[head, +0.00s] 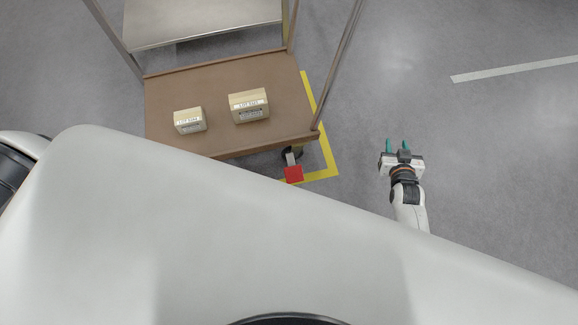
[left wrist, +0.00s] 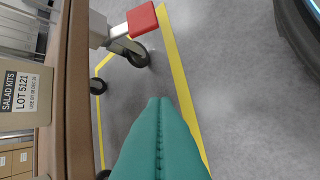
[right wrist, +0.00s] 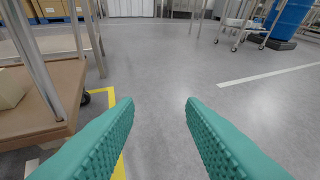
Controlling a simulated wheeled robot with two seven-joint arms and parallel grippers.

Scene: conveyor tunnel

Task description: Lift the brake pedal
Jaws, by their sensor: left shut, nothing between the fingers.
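The red brake pedal (head: 293,174) sticks out from the caster under the cart's near right corner in the head view. In the left wrist view the red pedal (left wrist: 142,20) is at the top, on a metal arm beside a black wheel (left wrist: 137,54). My left gripper (left wrist: 159,104) is shut and empty, its teal fingers pressed together, pointing toward the floor area below the pedal in that picture and apart from it. The head view does not show it. My right gripper (head: 398,146) is open and empty, right of the cart; its spread fingers (right wrist: 160,115) show in the right wrist view.
The brown cart shelf (head: 200,85) carries two labelled boxes (head: 249,105), (head: 189,120). Yellow floor tape (head: 328,150) runs around the cart's corner. The grey floor to the right is clear. A blue barrel (right wrist: 290,18) and metal carts stand far off in the right wrist view.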

